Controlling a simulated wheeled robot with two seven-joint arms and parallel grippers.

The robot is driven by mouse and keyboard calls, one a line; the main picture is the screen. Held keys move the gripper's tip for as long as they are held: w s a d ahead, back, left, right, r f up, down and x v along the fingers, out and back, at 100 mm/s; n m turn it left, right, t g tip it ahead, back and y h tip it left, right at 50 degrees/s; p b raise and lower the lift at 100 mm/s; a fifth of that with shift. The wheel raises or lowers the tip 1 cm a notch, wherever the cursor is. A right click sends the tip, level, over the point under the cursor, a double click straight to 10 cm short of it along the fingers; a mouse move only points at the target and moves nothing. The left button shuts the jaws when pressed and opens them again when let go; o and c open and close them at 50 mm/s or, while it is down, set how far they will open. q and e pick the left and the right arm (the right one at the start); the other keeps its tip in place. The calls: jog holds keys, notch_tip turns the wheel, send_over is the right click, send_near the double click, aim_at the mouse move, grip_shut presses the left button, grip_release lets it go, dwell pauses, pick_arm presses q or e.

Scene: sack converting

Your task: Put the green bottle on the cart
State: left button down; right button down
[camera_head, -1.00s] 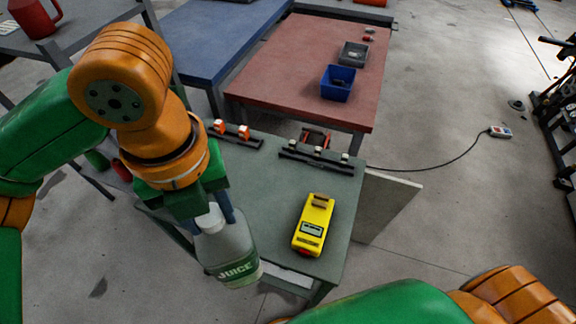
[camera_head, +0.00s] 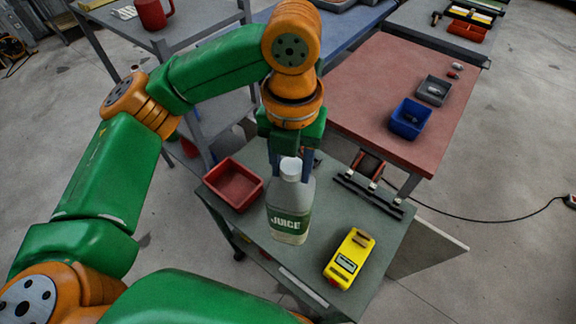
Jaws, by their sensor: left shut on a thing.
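My left gripper (camera_head: 292,163) is shut on the neck of a pale, see-through bottle (camera_head: 290,205) with a green JUICE label and white cap. The bottle hangs nearly upright below the gripper, in front of the grey-green top of a low table or cart (camera_head: 325,215). I cannot tell whether its base touches that top. A grey shelved stand (camera_head: 200,28) is at upper left, with a red mug (camera_head: 152,13) on it. I cannot tell for sure which of the two is the cart. My right gripper is not in view.
On the grey-green top are a red tray (camera_head: 233,184) left of the bottle, a yellow device (camera_head: 349,258) to its right and a black rail (camera_head: 368,195) behind. A red table (camera_head: 400,75) with a blue bin (camera_head: 409,119) stands beyond. A cable crosses the floor at right.

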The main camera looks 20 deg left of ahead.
pick_arm(q)
jog(key=w+a+f+p, duration=0.1)
jog(key=w+a+f, duration=0.1)
jog(key=w+f, duration=0.3)
notch_tip(320, 180, down, 5)
jog(key=shift+w+a+r, duration=0.2)
jog(key=shift+w+a, duration=0.05)
jog(key=shift+w, duration=0.15)
jog(key=shift+c, duration=1.9)
grip_release()
jog(key=shift+f, duration=0.1)
jog(key=shift+s, duration=0.1)
notch_tip(320, 180, up, 12)
